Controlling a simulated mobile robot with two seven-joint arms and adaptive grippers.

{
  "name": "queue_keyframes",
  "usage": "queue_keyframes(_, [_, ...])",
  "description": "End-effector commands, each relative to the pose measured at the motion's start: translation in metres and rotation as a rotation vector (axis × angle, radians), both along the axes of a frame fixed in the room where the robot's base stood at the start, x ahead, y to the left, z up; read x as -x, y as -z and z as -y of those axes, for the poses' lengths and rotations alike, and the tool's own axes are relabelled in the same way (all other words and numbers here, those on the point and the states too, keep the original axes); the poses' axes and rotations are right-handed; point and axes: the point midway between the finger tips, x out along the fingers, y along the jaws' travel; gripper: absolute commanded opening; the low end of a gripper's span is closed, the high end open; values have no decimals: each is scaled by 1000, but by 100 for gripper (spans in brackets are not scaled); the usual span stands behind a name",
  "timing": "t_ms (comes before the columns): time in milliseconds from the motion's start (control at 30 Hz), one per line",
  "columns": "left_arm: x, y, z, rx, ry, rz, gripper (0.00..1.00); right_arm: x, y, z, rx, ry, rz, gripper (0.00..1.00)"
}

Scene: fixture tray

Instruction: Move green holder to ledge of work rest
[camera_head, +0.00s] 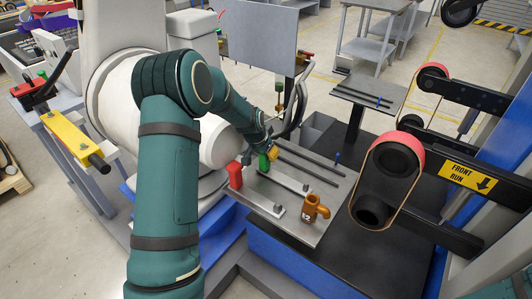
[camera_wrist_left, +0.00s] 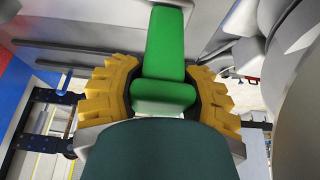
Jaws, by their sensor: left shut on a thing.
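The green holder (camera_wrist_left: 165,45) stands between the yellow fingers of my left gripper (camera_wrist_left: 162,92) in the left wrist view, and the fingers are shut on it. In the head view the green holder (camera_head: 264,163) shows small, just below the left gripper (camera_head: 268,152), over the back left part of a grey fixture plate (camera_head: 325,184). Whether its foot touches the plate is unclear. A small grey stand (camera_head: 370,91) with dark bars and a blue peg may be the work rest; I cannot tell for sure. My right gripper is not in view.
On the plate are a red holder (camera_head: 235,175) at the left, an orange-brown cup-like piece (camera_head: 314,208) at the front, and long bars. A belt machine with red wheels (camera_head: 393,148) stands close on the right. An upright grey panel (camera_head: 258,38) stands behind.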

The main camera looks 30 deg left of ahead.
Motion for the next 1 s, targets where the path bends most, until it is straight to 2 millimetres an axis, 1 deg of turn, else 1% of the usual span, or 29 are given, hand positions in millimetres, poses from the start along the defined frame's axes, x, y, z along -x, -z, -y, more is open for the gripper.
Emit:
queue_keyframes(467, [0,6,0,0,0,2,0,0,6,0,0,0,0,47])
queue_keyframes(500, [0,5,0,0,0,2,50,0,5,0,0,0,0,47])
queue_keyframes(600, [0,5,0,0,0,1,80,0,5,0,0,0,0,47])
queue_keyframes(867, [0,6,0,0,0,-1,80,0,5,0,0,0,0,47])
queue_keyframes(1000, [0,-1,0,-1,0,1,80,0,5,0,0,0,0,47])
